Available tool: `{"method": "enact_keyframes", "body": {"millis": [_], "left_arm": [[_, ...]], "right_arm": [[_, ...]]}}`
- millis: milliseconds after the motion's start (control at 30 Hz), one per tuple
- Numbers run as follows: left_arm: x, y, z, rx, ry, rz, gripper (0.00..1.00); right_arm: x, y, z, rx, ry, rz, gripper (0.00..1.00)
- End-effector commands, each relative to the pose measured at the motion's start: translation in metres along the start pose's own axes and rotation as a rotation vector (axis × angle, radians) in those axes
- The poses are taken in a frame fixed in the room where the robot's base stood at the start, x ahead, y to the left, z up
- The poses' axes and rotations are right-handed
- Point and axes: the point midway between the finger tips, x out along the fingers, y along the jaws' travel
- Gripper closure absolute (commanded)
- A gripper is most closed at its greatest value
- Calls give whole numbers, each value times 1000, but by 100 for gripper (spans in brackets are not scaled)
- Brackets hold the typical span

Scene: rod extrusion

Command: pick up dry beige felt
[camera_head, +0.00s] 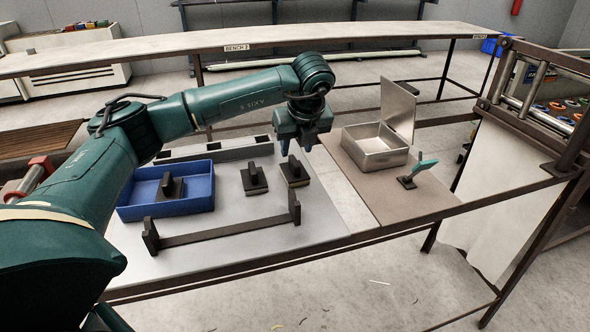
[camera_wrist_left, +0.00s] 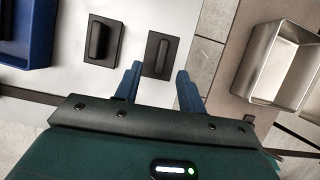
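Two dark handled blocks stand side by side on the grey tabletop. The right one (camera_head: 295,173) shows a thin beige layer along its lower edge, which looks like the dry beige felt (camera_head: 298,184). The left block (camera_head: 254,179) shows a darker underside. In the left wrist view the beige layer is hidden under the right block's dark top plate (camera_wrist_left: 160,55). My right gripper is not in view.
A blue tray (camera_head: 135,209) with another handled block stands at left. A low dark bar with raised ends (camera_head: 225,231) lies in front. A metal box with raised lid (camera_head: 365,158) and a teal-handled tool (camera_head: 424,166) stand on the brown surface at right.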

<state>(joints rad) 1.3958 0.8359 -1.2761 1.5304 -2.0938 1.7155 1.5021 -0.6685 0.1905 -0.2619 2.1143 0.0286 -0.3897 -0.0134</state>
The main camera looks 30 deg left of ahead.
Motion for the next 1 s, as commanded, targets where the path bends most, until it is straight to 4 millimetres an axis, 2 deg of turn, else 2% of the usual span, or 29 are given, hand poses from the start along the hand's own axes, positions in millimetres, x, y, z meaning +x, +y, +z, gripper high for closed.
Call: {"method": "enact_keyframes", "body": {"millis": [100, 267, 433, 600, 867, 1000], "left_arm": [[13, 0, 0, -1, 0, 1, 60], [22, 0, 0, 0, 1, 1, 60], [47, -1, 2, 0, 2, 2, 60], [67, -2, 2, 1, 1, 0, 60], [69, -2, 1, 1, 1, -2, 60], [69, -2, 1, 0, 1, -2, 71]], "right_arm": [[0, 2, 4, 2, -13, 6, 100], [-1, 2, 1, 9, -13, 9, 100], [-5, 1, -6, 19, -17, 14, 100], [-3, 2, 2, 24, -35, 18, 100], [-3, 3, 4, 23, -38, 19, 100], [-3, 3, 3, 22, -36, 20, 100]]}}
